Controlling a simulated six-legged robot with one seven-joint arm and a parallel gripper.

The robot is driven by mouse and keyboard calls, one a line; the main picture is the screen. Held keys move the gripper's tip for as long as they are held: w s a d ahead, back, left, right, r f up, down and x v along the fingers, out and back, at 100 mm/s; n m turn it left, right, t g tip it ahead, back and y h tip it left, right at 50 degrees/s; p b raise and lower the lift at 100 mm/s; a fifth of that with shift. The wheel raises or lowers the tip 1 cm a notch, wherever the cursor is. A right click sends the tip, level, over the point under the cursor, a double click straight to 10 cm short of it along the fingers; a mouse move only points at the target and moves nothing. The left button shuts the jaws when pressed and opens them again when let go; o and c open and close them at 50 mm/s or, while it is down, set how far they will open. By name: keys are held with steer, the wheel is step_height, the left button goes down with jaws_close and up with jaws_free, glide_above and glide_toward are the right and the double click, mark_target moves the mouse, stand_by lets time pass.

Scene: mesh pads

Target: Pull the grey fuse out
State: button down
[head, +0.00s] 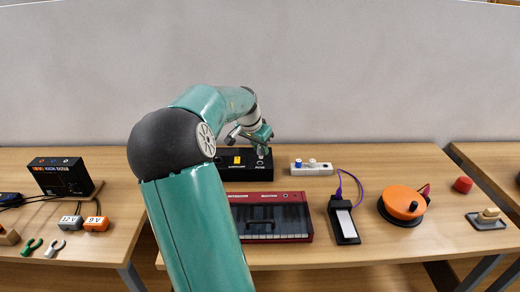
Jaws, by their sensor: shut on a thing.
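A black fuse box (245,172) with white lettering lies at the back of the middle table. A yellow fuse (237,160) stands in its top, left of my gripper. My gripper (263,152) is over the right part of the box, pointing down, with its fingers shut on the grey fuse. The fuse is small and mostly hidden by the fingers. I cannot tell whether it is still seated in the box. My arm hides the left end of the box.
A red keyboard (305,237) lies in front of the box. A white strip with a blue and a white knob (311,169) is close on the right. Farther right are a black pedal (343,221) with a purple cable and an orange reel (403,201).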

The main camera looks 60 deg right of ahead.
steer(key=shift+r, duration=1.25)
steer(key=shift+r, duration=1.5)
